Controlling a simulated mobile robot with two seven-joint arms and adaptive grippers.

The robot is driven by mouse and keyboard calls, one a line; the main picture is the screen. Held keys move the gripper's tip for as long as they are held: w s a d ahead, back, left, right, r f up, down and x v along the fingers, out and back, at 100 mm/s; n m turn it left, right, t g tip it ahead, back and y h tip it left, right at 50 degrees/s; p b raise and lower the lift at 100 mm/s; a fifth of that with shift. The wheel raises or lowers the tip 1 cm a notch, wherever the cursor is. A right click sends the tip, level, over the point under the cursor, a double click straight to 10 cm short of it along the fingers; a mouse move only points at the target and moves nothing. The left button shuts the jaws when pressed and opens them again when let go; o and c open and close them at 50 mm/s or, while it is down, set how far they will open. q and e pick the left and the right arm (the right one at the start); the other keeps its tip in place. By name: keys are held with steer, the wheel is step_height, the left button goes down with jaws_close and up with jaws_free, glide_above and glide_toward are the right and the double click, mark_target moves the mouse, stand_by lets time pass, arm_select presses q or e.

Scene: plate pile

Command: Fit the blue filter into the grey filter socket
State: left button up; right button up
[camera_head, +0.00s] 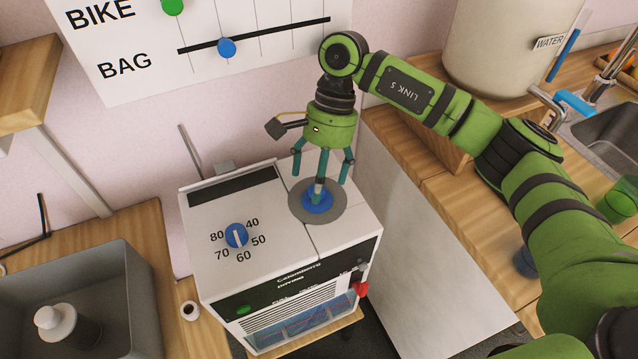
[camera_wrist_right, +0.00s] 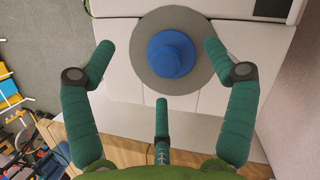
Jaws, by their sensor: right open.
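The blue filter (camera_head: 319,203) sits at the centre of the round grey filter socket (camera_head: 336,212) on top of the white machine. In the right wrist view the blue filter (camera_wrist_right: 171,54) looks seated within the grey socket ring (camera_wrist_right: 147,86), with grey showing all around it. My right gripper (camera_head: 322,172) is above the filter, pointing down. Its green fingers (camera_wrist_right: 158,75) are spread and hold nothing. One finger overlaps the filter in the head view; I cannot tell whether it touches. My left gripper is not in view.
The white machine (camera_head: 205,248) has a blue dial (camera_head: 236,236) on top and a red handle (camera_head: 361,289) in front. A grey bin (camera_head: 137,262) holds a white-capped bottle at left. A water container (camera_head: 497,45) and sink (camera_head: 612,130) are at right.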

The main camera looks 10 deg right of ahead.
step_height(320, 180, up, 7)
steer(key=shift+r, duration=0.1)
stand_by(0.6)
